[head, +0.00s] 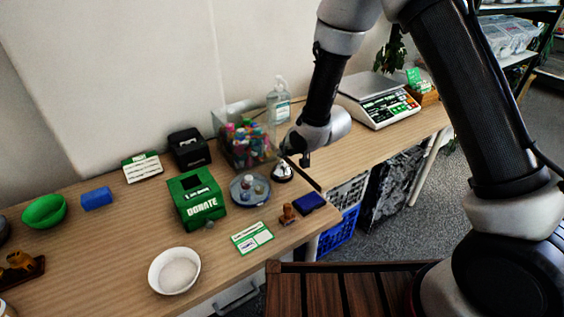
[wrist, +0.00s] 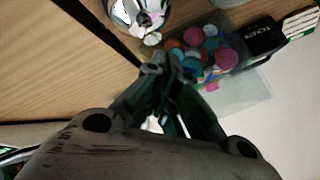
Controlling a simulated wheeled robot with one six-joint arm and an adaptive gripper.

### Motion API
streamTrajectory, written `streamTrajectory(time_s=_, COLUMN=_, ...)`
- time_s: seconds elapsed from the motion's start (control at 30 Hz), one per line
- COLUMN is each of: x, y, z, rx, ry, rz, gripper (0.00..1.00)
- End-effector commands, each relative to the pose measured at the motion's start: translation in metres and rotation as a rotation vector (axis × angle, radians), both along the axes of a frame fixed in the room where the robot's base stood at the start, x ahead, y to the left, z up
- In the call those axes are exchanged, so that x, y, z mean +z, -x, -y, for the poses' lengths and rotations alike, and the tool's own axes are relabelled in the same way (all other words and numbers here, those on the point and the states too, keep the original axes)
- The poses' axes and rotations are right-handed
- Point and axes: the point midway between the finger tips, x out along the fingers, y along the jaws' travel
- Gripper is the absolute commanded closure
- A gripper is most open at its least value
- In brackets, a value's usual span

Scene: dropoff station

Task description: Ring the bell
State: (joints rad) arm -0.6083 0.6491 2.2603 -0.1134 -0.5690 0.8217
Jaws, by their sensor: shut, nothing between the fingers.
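In the wrist view, my closed fingers (wrist: 165,68) point towards the clear bin. A shiny round thing (wrist: 139,14), which looks like the bell, is cut off by the top edge, beyond my fingertips.
A clear bin of colourful caps (head: 240,150) stands behind the bell. A blue pad (head: 310,203) and brown stamp (head: 287,214) lie in front. A scale (head: 378,99) stands at right.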

Motion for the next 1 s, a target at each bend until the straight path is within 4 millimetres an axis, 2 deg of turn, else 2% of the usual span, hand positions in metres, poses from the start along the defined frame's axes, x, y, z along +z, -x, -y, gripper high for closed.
streamTrajectory(time_s=1.0, x=-0.0083, y=0.0001, z=0.0001, rx=0.000, ry=0.000, rz=0.000, gripper=1.00)
